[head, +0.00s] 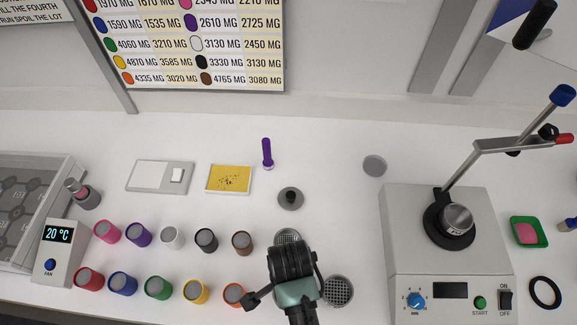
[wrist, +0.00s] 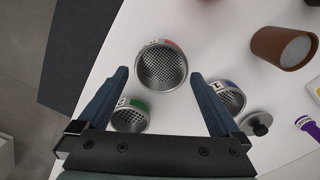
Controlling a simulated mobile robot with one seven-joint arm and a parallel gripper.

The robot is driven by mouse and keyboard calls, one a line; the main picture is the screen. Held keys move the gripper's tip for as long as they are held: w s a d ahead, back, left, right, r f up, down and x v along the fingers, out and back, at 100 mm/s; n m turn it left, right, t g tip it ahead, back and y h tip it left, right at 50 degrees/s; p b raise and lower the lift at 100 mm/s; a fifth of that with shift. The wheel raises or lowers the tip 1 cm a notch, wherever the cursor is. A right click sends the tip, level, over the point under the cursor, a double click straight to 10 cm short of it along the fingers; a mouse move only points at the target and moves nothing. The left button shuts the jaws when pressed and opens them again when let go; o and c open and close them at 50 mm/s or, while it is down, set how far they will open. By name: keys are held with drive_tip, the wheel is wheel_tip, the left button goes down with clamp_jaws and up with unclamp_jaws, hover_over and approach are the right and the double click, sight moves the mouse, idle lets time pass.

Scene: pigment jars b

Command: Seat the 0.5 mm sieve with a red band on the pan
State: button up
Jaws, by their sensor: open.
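The sieve with a red band mark (wrist: 162,68) stands upright on the table in the wrist view, its mesh facing up. My gripper (wrist: 158,77) is open, its fingertips at either side of this sieve's near edge; I cannot tell whether they touch it. In the head view my gripper (head: 291,265) hides this sieve. A sieve with a blue mark (wrist: 228,97) stands to the right, and one with a green mark (wrist: 130,117) to the lower left. A plain grey disc (head: 374,165) farther back in the head view may be the pan; I cannot tell for sure.
A knobbed lid (head: 290,198) lies behind the blue-marked sieve (head: 287,237); the green-marked sieve (head: 338,291) is right of my gripper. Several coloured jars, such as the brown jar (head: 242,243), stand left. A machine (head: 447,270) stands right. Table around the disc is clear.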

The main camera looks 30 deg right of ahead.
drive_tip(key=shift+f, duration=1.95)
drive_tip(key=c, duration=1.1)
drive_tip(key=shift+c, duration=0.2)
drive_tip(key=shift+r, duration=0.15)
